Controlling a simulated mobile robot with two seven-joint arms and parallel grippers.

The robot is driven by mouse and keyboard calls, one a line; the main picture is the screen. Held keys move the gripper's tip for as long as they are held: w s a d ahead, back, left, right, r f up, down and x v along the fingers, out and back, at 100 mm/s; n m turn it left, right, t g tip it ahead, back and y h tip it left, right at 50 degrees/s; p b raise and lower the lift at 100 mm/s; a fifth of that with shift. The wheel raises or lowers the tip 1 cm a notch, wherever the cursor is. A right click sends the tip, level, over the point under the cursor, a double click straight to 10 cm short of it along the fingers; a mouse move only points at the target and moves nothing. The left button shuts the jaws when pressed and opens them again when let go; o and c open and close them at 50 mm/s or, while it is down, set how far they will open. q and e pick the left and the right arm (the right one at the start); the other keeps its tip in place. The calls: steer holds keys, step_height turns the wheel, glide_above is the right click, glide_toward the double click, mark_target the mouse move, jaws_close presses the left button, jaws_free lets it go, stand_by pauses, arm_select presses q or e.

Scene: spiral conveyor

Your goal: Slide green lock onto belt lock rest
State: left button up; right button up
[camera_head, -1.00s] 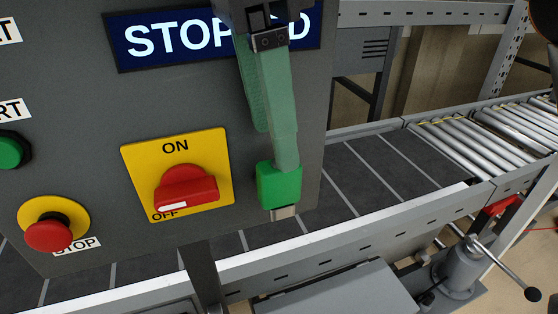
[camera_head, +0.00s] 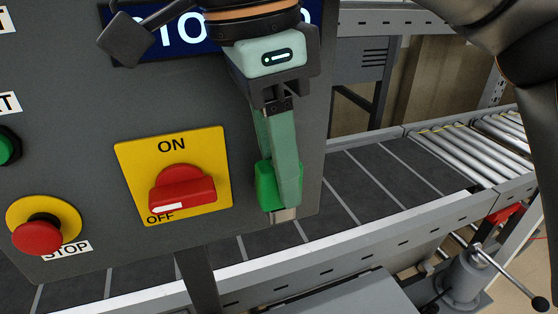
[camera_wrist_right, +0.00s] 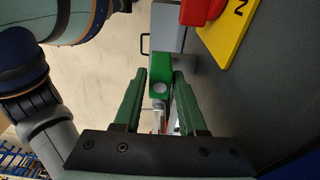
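The green lock (camera_head: 265,187) is at the lower right of the grey control panel, upright, with a small metal piece (camera_head: 284,214) under it. My right gripper (camera_head: 281,190) points down at the lock, and its near finger covers part of it. In the right wrist view the lock (camera_wrist_right: 159,76) is between the two green fingertips, with narrow gaps beside it, so the gripper looks open around it. I cannot clearly make out the belt lock rest. My left gripper is not in view.
The panel carries a red switch (camera_head: 182,188) on a yellow plate, turned to OFF, and a red stop button (camera_head: 37,234) at left. The dark conveyor belt (camera_head: 375,182) passes behind and below the panel. Metal rollers (camera_head: 462,158) and a crank handle (camera_head: 505,268) are at right.

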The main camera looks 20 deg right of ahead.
jaws_close()
stand_by(0.6)
